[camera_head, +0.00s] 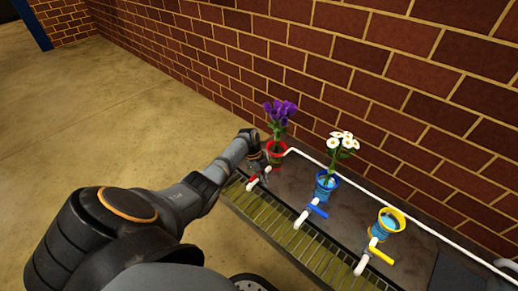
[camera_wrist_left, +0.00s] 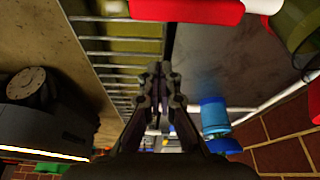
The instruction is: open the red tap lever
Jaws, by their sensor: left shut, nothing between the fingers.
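The red tap lever (camera_head: 267,169) sits on the white tap (camera_head: 252,184) at the far left of the row of taps, partly hidden by my left gripper (camera_head: 265,178). In the left wrist view the red lever (camera_wrist_left: 192,10) crosses the top edge, cut off by the frame. My left gripper (camera_wrist_left: 161,72) is shut and empty, with its fingertips a short way below the lever in that picture and a gap between them. My right gripper is not in view.
A red vase (camera_head: 276,149) with purple flowers stands behind the red tap. A blue vase (camera_head: 327,184) with white flowers and an empty-looking yellow vase (camera_head: 388,221) stand to its right, with a blue lever (camera_head: 317,211) and a yellow lever (camera_head: 381,256). A slatted grate (camera_head: 290,235) runs in front.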

